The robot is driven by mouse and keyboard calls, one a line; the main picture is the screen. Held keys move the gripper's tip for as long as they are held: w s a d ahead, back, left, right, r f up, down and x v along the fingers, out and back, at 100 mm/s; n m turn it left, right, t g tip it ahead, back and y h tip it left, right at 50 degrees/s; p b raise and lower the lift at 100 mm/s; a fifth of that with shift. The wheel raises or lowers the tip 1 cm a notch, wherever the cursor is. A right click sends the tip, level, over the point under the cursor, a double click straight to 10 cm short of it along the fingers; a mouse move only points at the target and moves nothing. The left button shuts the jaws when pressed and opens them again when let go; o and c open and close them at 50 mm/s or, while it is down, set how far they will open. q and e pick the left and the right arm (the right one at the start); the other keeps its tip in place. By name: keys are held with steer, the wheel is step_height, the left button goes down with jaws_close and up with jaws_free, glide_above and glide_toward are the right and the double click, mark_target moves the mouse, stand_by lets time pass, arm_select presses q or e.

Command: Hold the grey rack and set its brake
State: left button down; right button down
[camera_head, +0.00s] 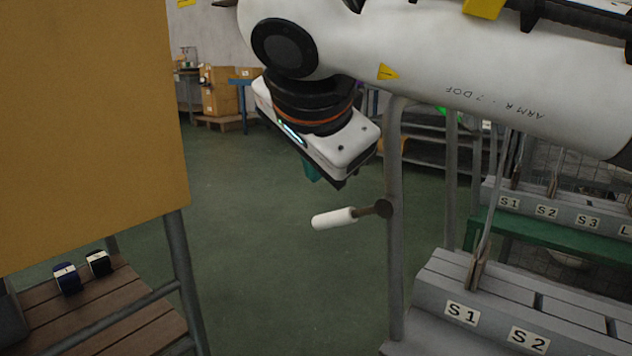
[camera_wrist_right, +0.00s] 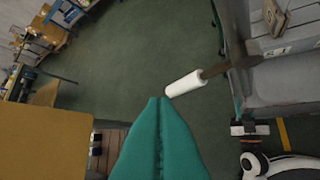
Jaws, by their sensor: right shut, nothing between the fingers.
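The grey rack (camera_head: 394,270) stands at the right, with a tall post and grey bins labelled S1 and S2. A white-gripped handle (camera_head: 334,218) sticks out leftward from its post on a dark mount. It also shows in the right wrist view (camera_wrist_right: 184,85). My right gripper (camera_head: 312,172) is shut and empty, its teal fingers mostly hidden behind its white body in the head view. In the right wrist view its fingertips (camera_wrist_right: 160,101) are together and appear just left of the white grip, with no clear contact. I cannot identify a brake. My left gripper is not in view.
A second rack with a green rail (camera_head: 515,241) stands behind the grey one. A yellow-brown panel (camera_head: 85,130) and a wooden slatted shelf (camera_head: 125,310) with two dark rolled items stand at left. Cartons (camera_head: 218,90) are far back. Green floor between is clear.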

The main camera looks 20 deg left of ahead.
steer(key=shift+v, duration=1.05)
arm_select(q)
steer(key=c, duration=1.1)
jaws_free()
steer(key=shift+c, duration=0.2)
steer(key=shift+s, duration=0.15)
